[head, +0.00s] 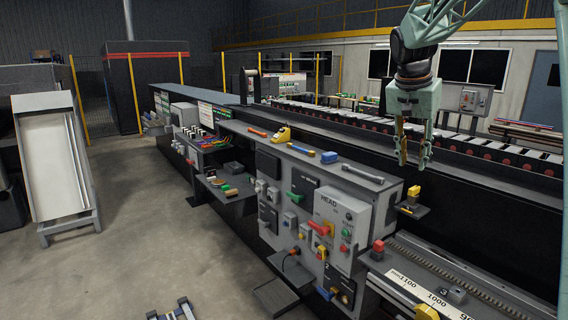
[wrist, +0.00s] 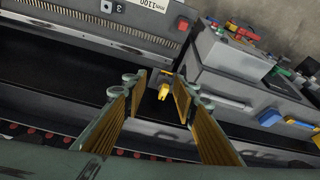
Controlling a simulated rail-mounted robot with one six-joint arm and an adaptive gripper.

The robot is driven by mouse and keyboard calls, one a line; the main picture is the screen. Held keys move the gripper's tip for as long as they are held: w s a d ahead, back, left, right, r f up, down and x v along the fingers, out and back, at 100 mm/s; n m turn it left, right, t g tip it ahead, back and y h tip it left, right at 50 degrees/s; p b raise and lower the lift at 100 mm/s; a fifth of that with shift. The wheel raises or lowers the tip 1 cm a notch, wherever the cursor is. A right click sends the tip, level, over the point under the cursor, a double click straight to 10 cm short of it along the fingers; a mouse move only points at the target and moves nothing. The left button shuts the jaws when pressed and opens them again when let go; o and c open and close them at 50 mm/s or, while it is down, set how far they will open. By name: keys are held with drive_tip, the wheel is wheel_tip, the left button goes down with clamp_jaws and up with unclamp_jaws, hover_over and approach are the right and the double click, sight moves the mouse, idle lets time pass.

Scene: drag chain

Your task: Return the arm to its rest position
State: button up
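My gripper (head: 412,158) hangs from my arm at the upper right of the head view, fingers pointing down. It is above the black machine bed and apart from everything below it. In the wrist view its two fingers (wrist: 158,85) with yellow-brown ribbed pads are spread apart, with nothing between them. A small yellow and black object (wrist: 164,90) shows far below, through the gap between the fingers. In the head view, a yellow object (head: 411,203) sits on a small dark ledge below the gripper.
A grey control cabinet (head: 340,212) with knobs and levers stands left of the gripper. A grey-handled tool (head: 362,173) lies on its top. A red-topped block (head: 377,250) and a ruler scale (head: 425,295) are at the lower right. A roller line (head: 480,150) runs behind. The air around the gripper is clear.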

drive_tip(key=s+a+r+n+b, duration=0.1)
drive_tip(key=s+a, duration=0.2)
drive_tip(key=s, duration=0.5)
drive_tip(key=s+a+n+y+b, duration=0.15)
drive_tip(key=s+a, duration=0.25)
drive_tip(key=s, duration=0.5)
drive_tip(key=s+a+r+n, duration=0.1)
drive_tip(key=s+a+n, duration=0.15)
drive_tip(key=s, duration=0.55)
drive_tip(key=s+a+f+n+b, duration=0.1)
drive_tip(key=s+f, duration=0.3)
drive_tip(key=s, duration=0.5)
drive_tip(key=s+a+f+n+y+b, duration=0.1)
drive_tip(key=s+a+f, duration=0.3)
drive_tip(key=s, duration=0.6)
drive_tip(key=s+a+f+n+t+b, duration=0.1)
drive_tip(key=s+f, duration=0.3)
drive_tip(key=s, duration=0.5)
drive_tip(key=shift+s+a+f+n, duration=0.2)
drive_tip(key=shift+s+a+n, duration=0.1)
drive_tip(key=shift+a, duration=0.5)
drive_tip(key=shift+f+y+b, duration=0.1)
drive_tip(key=shift+y+b, duration=0.15)
drive_tip(key=shift+b, duration=0.05)
wheel_tip(320, 180, down, 10)
drive_tip(key=b, duration=0.9)
drive_tip(key=shift+r, duration=0.2)
drive_tip(key=shift+b, duration=0.3)
drive_tip(key=shift+f+b, duration=1.7)
drive_tip(key=shift+f, duration=0.05)
